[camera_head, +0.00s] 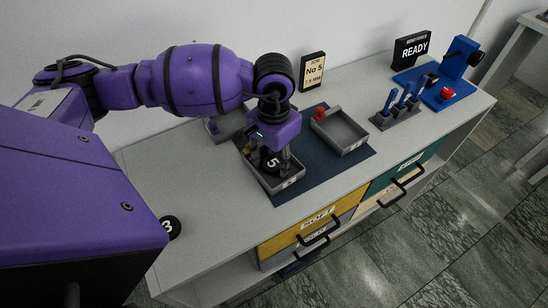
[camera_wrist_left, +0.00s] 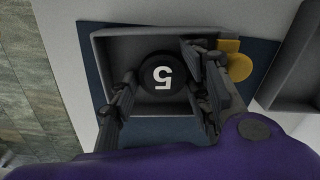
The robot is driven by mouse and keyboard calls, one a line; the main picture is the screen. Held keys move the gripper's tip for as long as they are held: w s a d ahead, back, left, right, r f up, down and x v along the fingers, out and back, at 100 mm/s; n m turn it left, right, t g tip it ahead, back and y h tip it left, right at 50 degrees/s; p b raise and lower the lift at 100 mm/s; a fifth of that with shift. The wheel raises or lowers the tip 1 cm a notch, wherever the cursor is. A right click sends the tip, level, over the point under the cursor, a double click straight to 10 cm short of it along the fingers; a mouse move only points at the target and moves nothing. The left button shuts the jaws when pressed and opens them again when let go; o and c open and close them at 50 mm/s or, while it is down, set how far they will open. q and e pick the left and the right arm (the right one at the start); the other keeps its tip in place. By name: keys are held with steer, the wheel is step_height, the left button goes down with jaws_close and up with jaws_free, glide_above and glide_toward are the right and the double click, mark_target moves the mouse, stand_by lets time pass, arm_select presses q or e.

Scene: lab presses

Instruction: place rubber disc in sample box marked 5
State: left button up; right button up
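The rubber disc (camera_head: 272,163) is black with a white 5. It is inside the left grey sample box (camera_head: 262,183) on the dark mat, and it also shows in the left wrist view (camera_wrist_left: 163,76). The box has a small white label on its front wall, too small to read surely. My left gripper (camera_head: 272,158) reaches down into this box. In the left wrist view its fingers (camera_wrist_left: 160,78) stand on either side of the disc, very close to it. I cannot tell whether they press on it or whether the disc rests on the floor. My right gripper is not in view.
A second grey box (camera_head: 341,131) with a red knob stands to the right on the mat (camera_head: 310,172). Behind are a JOB No 5 sign (camera_head: 312,71) and a tool rack (camera_head: 396,112). A blue press (camera_head: 446,75) is far right. A disc marked 3 (camera_head: 171,227) is near left.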

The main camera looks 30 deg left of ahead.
mark_target(274, 164)
arm_select(q)
steer(key=shift+r, duration=0.1)
steer(key=shift+w+r, duration=0.1)
steer(key=shift+r, duration=0.55)
step_height(274, 164, up, 11)
stand_by(0.4)
stand_by(0.4)
